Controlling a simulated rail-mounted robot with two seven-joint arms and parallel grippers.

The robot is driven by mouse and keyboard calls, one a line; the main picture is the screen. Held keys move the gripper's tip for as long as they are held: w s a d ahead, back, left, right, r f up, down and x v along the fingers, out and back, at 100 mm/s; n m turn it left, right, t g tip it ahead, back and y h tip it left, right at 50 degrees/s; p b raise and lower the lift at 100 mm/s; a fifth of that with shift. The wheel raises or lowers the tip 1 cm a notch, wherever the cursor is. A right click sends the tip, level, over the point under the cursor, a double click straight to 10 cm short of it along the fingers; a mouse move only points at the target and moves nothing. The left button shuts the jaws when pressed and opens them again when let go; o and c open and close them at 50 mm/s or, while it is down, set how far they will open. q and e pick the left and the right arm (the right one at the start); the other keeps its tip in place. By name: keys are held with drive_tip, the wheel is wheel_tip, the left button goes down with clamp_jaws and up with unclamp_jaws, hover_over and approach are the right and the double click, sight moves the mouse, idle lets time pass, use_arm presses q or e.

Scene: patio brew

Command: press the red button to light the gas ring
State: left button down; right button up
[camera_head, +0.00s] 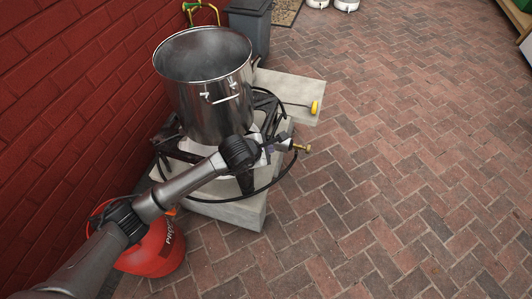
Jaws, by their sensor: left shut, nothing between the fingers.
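A large steel pot (208,92) stands upright on a dark burner frame (246,180), which holds the gas ring beneath it. The ring itself is hidden by the pot and frame. My left gripper (284,143) is shut and empty at the front right of the burner, close to a brass fitting (302,148). I cannot tell whether it touches anything there. I cannot make out the red button; the gripper may cover it. No flame can be made out. My right gripper is not in view.
A red propane cylinder (165,250) stands at lower left, partly behind my arm. A black hose (283,172) loops by the burner. Pale concrete slabs (245,214) lie beneath it, with a yellow-ended part (315,107) beyond. A brick wall (70,90) bounds the left; the paving at right is clear.

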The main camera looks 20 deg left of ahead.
use_arm(q)
drive_tip(key=shift+f, duration=0.15)
idle(0.4)
drive_tip(key=shift+f+b, duration=0.3)
drive_tip(key=shift+f, duration=0.05)
drive_tip(key=shift+r, duration=0.1)
drive_tip(key=shift+r+p, duration=0.3)
drive_tip(key=shift+r, duration=0.15)
idle(0.4)
drive_tip(key=shift+r+p, duration=0.55)
drive_tip(key=shift+r, duration=0.05)
wheel_tip(320, 180, up, 5)
drive_tip(key=p, duration=0.3)
drive_tip(key=shift+f, duration=0.15)
